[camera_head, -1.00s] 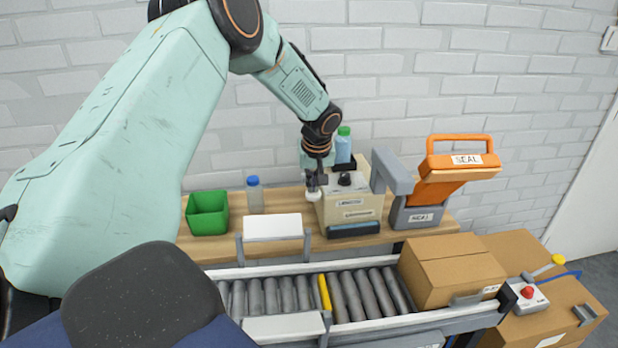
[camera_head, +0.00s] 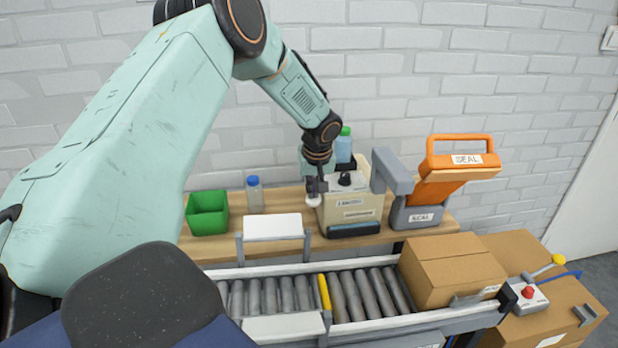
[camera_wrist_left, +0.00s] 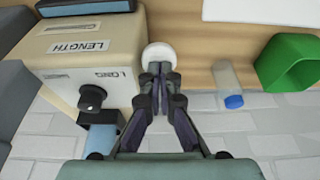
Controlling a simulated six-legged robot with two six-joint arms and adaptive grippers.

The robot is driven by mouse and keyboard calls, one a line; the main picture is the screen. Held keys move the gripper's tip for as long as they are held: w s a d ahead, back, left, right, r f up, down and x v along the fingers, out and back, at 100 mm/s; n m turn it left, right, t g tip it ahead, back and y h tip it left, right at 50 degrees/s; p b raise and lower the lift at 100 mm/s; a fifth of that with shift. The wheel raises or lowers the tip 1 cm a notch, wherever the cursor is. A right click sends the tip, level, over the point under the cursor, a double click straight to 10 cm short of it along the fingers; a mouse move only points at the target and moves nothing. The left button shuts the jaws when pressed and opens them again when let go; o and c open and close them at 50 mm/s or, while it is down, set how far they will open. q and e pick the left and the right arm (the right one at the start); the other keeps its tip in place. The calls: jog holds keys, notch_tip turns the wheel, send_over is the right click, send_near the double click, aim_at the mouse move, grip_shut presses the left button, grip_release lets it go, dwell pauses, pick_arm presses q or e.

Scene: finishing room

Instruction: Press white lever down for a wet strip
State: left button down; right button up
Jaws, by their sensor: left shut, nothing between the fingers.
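The white lever's round knob (camera_head: 313,201) shows at the left side of the cream tape dispenser (camera_head: 368,202), which is labelled LENGTH. My left gripper (camera_head: 316,186) is shut and empty, pointing down just above the knob. In the left wrist view the white knob (camera_wrist_left: 158,54) is partly hidden behind my closed fingertips (camera_wrist_left: 160,72). They look to be on or very near it; contact cannot be told for sure. The dispenser (camera_wrist_left: 100,55) with its black LONG dial (camera_wrist_left: 92,98) is close beside the fingers. My right gripper is not in view.
A green bin (camera_head: 207,213) and a blue-capped bottle (camera_head: 255,196) stand left on the wooden bench. The orange-handled sealer (camera_head: 440,185) is right of the dispenser. In front, a carton (camera_head: 452,270) sits on the roller conveyor (camera_head: 285,295).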

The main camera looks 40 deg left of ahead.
aim_at(314, 200)
pick_arm(q)
jog(key=shift+s+d+f, duration=0.1)
jog(key=shift+f, duration=0.65)
jog(key=shift+d+f, duration=0.1)
jog(key=shift+f, duration=0.1)
dwell(0.5)
jog(key=shift+f, duration=0.3)
jog(key=shift+s+f, duration=0.1)
jog(key=shift+f, duration=0.6)
dwell(0.5)
jog(key=shift+r, duration=0.1)
